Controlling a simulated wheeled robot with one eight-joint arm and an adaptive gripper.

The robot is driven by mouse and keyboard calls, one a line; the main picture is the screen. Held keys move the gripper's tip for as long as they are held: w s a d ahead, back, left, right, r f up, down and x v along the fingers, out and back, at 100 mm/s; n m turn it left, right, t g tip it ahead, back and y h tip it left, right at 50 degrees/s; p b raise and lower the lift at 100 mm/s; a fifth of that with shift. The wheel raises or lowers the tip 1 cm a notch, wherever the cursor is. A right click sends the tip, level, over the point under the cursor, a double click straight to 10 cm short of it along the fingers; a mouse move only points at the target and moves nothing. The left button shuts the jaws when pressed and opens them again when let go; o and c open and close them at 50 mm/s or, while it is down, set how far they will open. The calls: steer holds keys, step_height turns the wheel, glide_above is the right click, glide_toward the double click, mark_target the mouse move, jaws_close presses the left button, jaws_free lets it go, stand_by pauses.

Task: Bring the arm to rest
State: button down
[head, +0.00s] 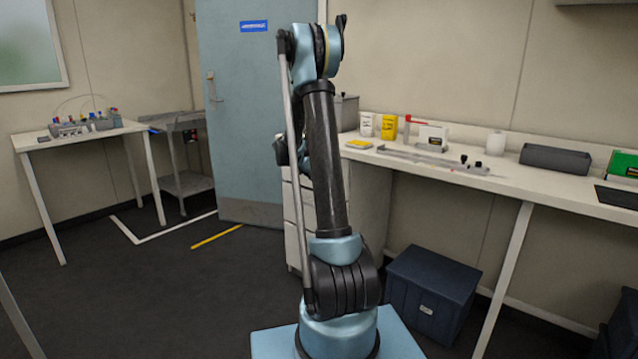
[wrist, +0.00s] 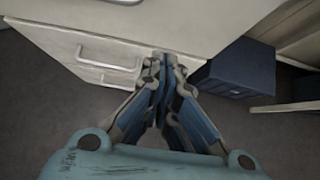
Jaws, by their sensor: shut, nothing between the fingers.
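My arm stands upright from its blue base in the head view, with its lower links raised and its upper joint near the top of the picture. In the head view the gripper is mostly hidden behind the arm. In the wrist view my gripper (wrist: 163,62) points away from the camera with its fingertips together and nothing between them. Beyond the fingertips is the white drawer cabinet (wrist: 130,35), which also shows behind the arm in the head view (head: 297,225). I cannot tell the exact gap between the fingers and the cabinet.
A long white bench (head: 480,181) runs along the right wall with bottles, boxes and a grey bin (head: 555,159) on it. A dark blue crate (head: 432,290) stands under it. A blue door (head: 240,110) is behind. A side table (head: 80,134) stands left; the left floor is clear.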

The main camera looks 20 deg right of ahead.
steer(key=v, duration=0.6)
steer(key=s+a+r+m+g+y, duration=0.15)
steer(key=s+m, duration=0.45)
steer(key=s, duration=0.8)
steer(key=s+a+r+m+y, duration=0.1)
steer(key=s+r+m+y, duration=0.15)
steer(key=s+m, duration=0.7)
steer(key=s+a+f+m+y, duration=0.1)
steer(key=s+a+f+m, duration=0.1)
steer(key=s, duration=0.7)
steer(key=s+a+f+m+g+y, duration=0.1)
steer(key=s+f+m, duration=0.3)
steer(key=s, duration=0.6)
steer(key=s+a+f+m+y, duration=0.1)
steer(key=s+a+f+m, duration=0.2)
steer(key=s, duration=0.6)
steer(key=shift+s+a+f, duration=0.25)
steer(key=shift+f, duration=0.3)
steer(key=shift+m+g, duration=0.25)
